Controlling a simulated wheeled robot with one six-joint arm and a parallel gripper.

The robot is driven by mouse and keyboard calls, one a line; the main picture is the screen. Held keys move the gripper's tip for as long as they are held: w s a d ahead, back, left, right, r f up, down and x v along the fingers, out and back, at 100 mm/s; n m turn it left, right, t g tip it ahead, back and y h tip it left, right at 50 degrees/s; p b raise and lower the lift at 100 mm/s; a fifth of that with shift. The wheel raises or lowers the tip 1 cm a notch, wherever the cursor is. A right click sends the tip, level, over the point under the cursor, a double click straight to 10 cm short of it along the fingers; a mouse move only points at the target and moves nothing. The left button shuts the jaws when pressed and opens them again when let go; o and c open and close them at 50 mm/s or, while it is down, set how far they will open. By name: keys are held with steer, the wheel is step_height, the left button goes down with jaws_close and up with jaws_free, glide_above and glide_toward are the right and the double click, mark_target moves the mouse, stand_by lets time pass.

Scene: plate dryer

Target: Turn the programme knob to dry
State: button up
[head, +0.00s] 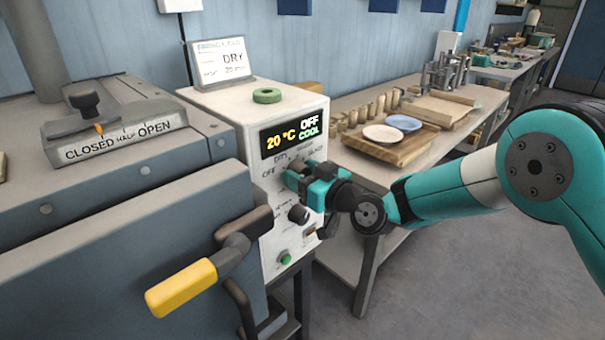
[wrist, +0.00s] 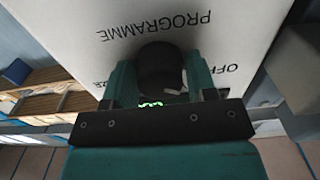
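The white control box (head: 262,230) has a display (head: 293,138) reading "20 °C", "OFF" and "COOL". Below it are dial labels, with "OFF" and "DRY" legible. My gripper (head: 303,178) is at this dial and hides its knob in the head view. In the wrist view, the black programme knob (wrist: 160,68) sits between the two teal fingers of my gripper (wrist: 161,82), with no clear gap on either side. A pale mark shows on the knob. The labels "PROGRAMME" and "OFF" appear upside down around it.
A second dark knob (head: 298,214) and a green button (head: 285,257) lie lower on the panel. A yellow-handled lever (head: 182,288) juts out at front. A table with plates (head: 381,134) stands to the right.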

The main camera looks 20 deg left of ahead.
steer(key=c, duration=0.4)
steer(key=m+b, duration=0.1)
steer(key=m, duration=0.1)
steer(key=shift+f+m+b, duration=0.1)
steer(key=shift+m+b, duration=0.2)
steer(key=shift+m, duration=0.1)
steer(key=m+b, duration=0.1)
steer(key=m, duration=0.3)
steer(key=shift+m, duration=0.7)
steer(key=o, duration=0.9)
